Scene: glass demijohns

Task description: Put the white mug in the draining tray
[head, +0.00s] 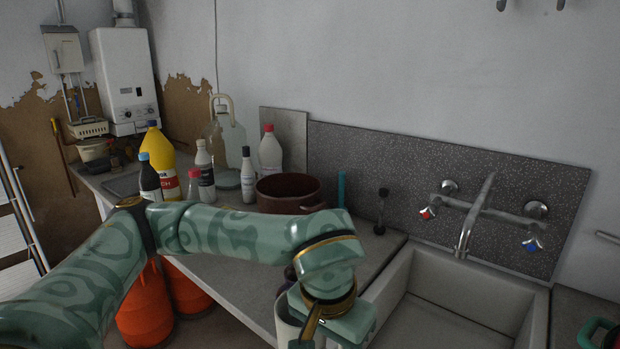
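My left arm reaches in from the left across the counter, and its gripper (318,328) points down at the bottom edge of the head view. A white, rounded vessel that looks like the white mug (286,318) is right at the gripper, partly covered by it and cut off by the frame edge. The fingertips are hidden or out of frame, so I cannot tell whether they are closed on it. I cannot make out a draining tray for certain.
A white sink (455,318) with a wall tap (474,215) lies to the right of my gripper. A brown pot (290,192), several bottles and a glass demijohn (226,150) stand behind my arm. Orange containers (145,315) are below the counter. A green and red object (598,333) is at lower right.

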